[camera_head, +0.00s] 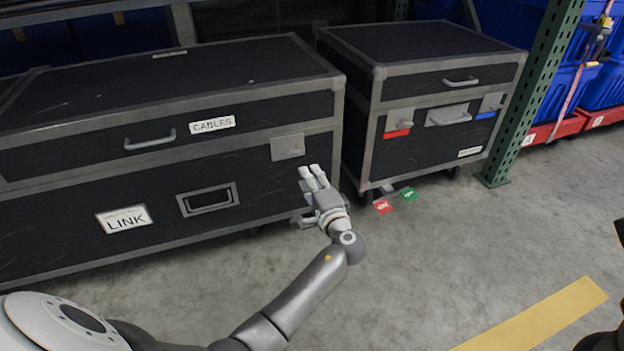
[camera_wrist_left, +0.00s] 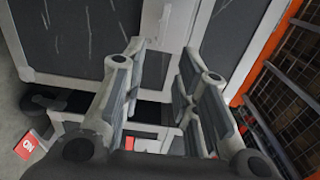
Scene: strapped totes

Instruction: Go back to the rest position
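My left gripper (camera_head: 316,178) is in front of the large black case (camera_head: 70,165), near the right end of its front face, just below a grey latch plate (camera_head: 287,147). I cannot tell whether it touches the case. In the left wrist view, the fingers of this gripper (camera_wrist_left: 168,62) stand apart with nothing held between them. My left arm reaches in from the bottom of the head view. My right gripper does not show; only dark parts, which may be mine, show at the right edge.
A smaller black case (camera_head: 420,100) on casters stands right of the large one. Red (camera_head: 382,206) and green (camera_head: 408,194) tags lie by its base. A green rack post (camera_head: 540,90) and blue totes (camera_head: 558,93) stand at right. The floor around the yellow stripe (camera_head: 540,318) is clear.

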